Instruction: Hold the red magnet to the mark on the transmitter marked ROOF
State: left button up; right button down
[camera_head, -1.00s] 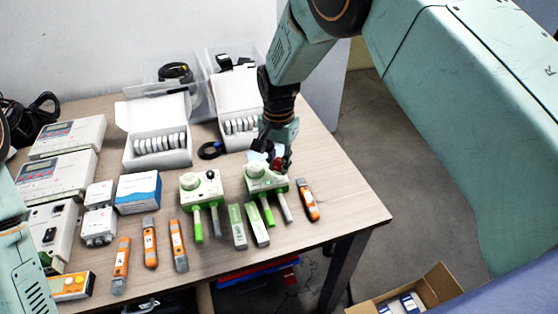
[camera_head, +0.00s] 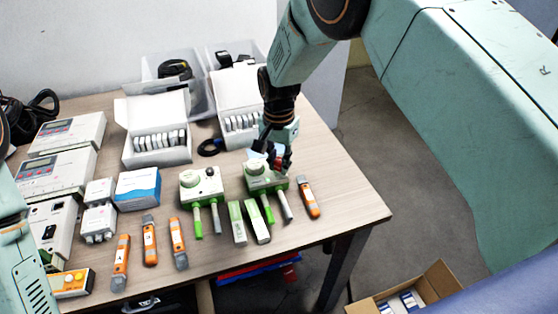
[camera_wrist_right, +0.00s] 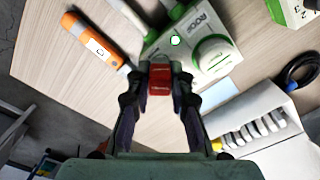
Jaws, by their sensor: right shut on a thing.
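The red magnet (camera_wrist_right: 160,79) is held between the fingertips of my right gripper (camera_wrist_right: 159,84), which is shut on it. In the head view my right gripper (camera_head: 281,163) hangs at the back right of a green and white transmitter (camera_head: 262,178). In the right wrist view this transmitter (camera_wrist_right: 212,62) bears the word ROOF and a small round mark (camera_wrist_right: 175,40) with a green ring. The magnet appears just short of the mark in that view; contact cannot be told. The fingers partly hide the transmitter's right side in the head view. My left gripper is out of view.
A second green and white transmitter (camera_head: 190,184) stands to the left. An orange tool (camera_head: 308,198) lies to the right of the ROOF one. An open white box (camera_head: 238,138) with discs stands behind. The table's right side (camera_head: 345,190) is clear.

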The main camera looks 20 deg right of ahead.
jog(key=shift+f, duration=0.4)
dwell(0.8)
jog(key=shift+r, duration=0.1)
dwell(1.9)
jog(key=shift+r+p, duration=3.1)
jog(key=shift+r, duration=0.4)
jog(key=shift+s+f, duration=0.1)
jog(key=shift+f, duration=0.15)
